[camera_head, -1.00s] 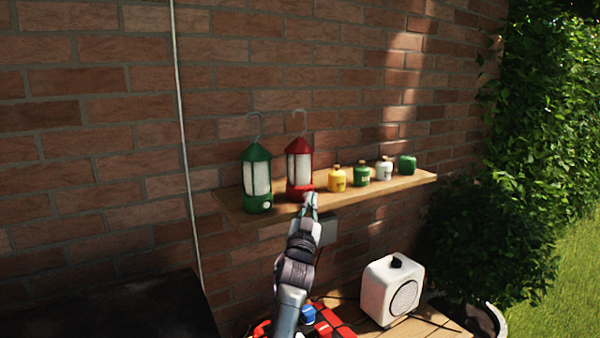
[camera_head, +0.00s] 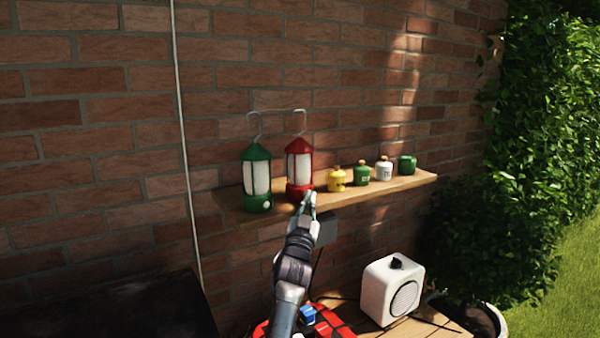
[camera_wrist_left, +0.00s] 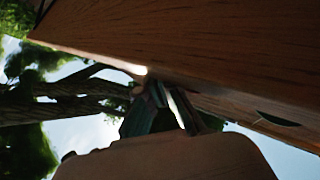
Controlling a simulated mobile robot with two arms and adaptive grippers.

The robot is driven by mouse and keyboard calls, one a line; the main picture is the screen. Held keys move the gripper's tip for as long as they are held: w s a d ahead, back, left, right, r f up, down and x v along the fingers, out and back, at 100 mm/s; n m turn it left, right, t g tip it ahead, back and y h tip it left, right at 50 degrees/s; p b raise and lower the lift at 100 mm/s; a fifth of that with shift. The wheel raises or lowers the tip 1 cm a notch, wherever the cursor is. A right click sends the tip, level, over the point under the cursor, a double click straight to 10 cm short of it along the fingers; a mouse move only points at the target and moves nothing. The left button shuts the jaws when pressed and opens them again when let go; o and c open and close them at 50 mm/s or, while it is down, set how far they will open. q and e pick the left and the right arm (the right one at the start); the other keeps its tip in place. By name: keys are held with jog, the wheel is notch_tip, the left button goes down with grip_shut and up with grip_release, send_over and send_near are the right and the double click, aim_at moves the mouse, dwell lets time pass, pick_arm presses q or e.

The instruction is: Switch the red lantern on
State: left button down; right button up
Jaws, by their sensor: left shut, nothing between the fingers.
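The red lantern (camera_head: 299,165) stands upright on the wooden shelf (camera_head: 390,186), with pale, unlit-looking panels and a wire hook on top. My left gripper (camera_head: 309,195) is shut and empty, its fingertips just in front of the lantern's base at its right side. They overlap the base in the picture; whether they touch it I cannot tell. The lantern's switch is not visible. In the left wrist view the fingers (camera_wrist_left: 160,95) show close to the shelf's wood (camera_wrist_left: 190,50), and the lantern cannot be made out. My right gripper is not in view.
A green lantern (camera_head: 257,177) with a pale knob stands close to the left. A yellow canister (camera_head: 337,180) and several other small canisters stand to the right. Brick wall lies behind.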

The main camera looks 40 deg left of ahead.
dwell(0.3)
pick_arm(q)
jog(key=shift+s+d, duration=0.25)
jog(key=shift+d, duration=0.15)
jog(key=s+d, duration=0.1)
jog(key=s+d+p, duration=0.1)
jog(key=d, duration=0.3)
jog(key=shift+s+d, duration=0.15)
jog(key=shift+s, duration=0.25)
dwell(0.5)
